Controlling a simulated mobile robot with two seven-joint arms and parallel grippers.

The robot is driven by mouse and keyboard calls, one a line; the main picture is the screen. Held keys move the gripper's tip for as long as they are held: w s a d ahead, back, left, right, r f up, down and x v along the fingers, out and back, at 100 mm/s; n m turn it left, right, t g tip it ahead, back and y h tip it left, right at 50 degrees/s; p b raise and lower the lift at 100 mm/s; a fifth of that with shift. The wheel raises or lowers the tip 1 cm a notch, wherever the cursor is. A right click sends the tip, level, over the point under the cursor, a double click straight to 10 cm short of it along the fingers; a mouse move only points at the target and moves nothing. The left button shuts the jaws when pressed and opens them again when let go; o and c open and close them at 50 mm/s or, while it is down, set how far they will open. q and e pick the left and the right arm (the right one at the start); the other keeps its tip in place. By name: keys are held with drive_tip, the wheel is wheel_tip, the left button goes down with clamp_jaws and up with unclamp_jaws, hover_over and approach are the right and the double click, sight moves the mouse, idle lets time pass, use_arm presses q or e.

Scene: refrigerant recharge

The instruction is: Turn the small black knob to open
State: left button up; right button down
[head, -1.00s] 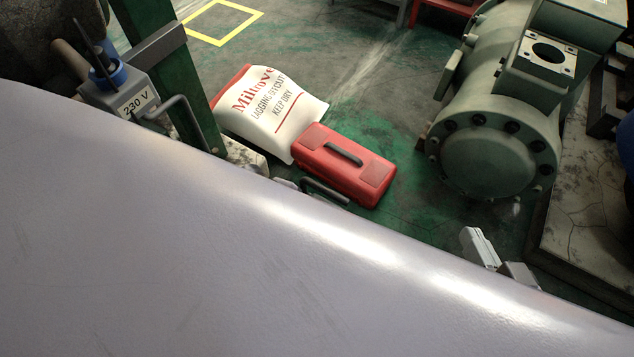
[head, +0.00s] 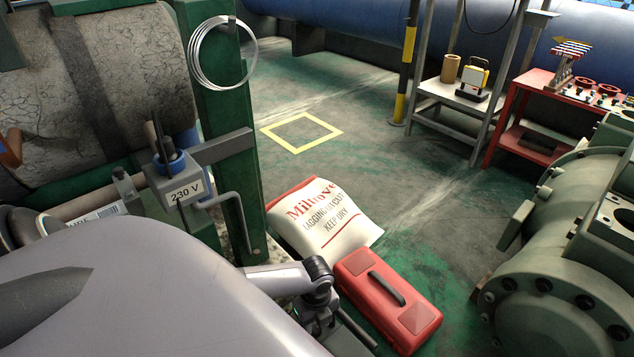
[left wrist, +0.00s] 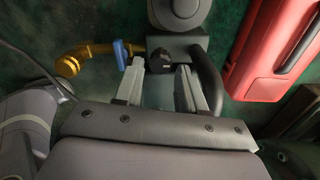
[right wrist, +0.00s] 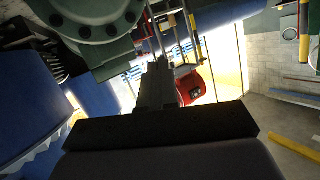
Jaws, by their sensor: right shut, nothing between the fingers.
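In the left wrist view my left gripper (left wrist: 160,67) is open, its two fingers pointing up the picture. A small black knob (left wrist: 160,61) sits on a dark fitting between and just beyond the fingertips. I cannot tell if they touch it. A brass pipe (left wrist: 70,64) with a blue lever (left wrist: 121,54) is left of the knob. In the head view my own grey arm hides much of this area, and the knob cannot be made out. My right gripper (right wrist: 159,64) is shut and empty, away from the knob in the right wrist view.
A red toolbox (head: 388,299) lies right of the work spot, with a white lagging sack (head: 325,222) behind it. A 230 V box (head: 179,181) is on a green post (head: 213,75). A green compressor (head: 560,290) stands at right.

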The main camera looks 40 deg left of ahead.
sight(316, 330)
use_arm(q)
drive_tip(key=shift+f+b, duration=0.45)
drive_tip(key=shift+f, duration=0.6)
use_arm(e)
drive_tip(key=shift+s+d+n+t, duration=0.1)
drive_tip(key=shift+d+n+t, duration=0.2)
drive_tip(key=shift+d, duration=0.15)
drive_tip(key=shift+r, duration=0.1)
use_arm(q)
clamp_jaws()
